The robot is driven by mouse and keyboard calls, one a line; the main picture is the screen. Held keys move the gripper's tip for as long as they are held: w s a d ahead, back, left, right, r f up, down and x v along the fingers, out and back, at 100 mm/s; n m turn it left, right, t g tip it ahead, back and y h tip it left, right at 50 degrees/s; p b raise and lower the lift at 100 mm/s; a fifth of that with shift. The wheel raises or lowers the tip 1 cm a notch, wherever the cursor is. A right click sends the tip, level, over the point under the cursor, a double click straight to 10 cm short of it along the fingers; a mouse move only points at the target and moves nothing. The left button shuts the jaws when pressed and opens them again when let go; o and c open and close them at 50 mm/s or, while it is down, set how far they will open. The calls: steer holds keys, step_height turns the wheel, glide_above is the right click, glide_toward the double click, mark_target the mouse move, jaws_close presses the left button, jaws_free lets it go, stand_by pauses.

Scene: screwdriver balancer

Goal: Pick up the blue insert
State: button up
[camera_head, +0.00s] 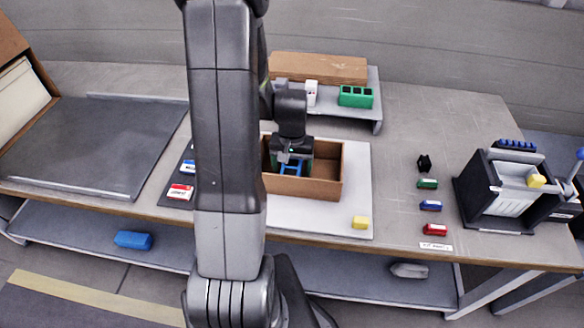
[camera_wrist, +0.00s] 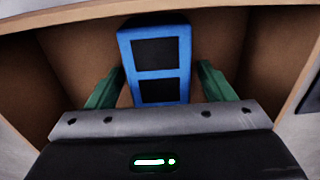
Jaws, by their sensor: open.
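The blue insert (camera_head: 292,168) is a blue block with two dark square openings. It sits inside a brown open box (camera_head: 327,188) on the workbench. In the wrist view the blue insert (camera_wrist: 156,61) stands at the middle, between the two green fingers. My gripper (camera_head: 291,163) reaches down into the box over the insert. In the wrist view my gripper (camera_wrist: 158,90) is open, with a finger on each side of the insert and a gap to each. The lower end of the insert is hidden behind the gripper body.
The box walls stand close around my gripper. A raised shelf behind holds a green block (camera_head: 356,96) and a white item (camera_head: 311,92). A black holder (camera_head: 500,190) stands at right.

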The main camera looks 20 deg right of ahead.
steer(key=shift+c, duration=0.3)
steer(key=c, duration=1)
steer(key=shift+o, duration=0.2)
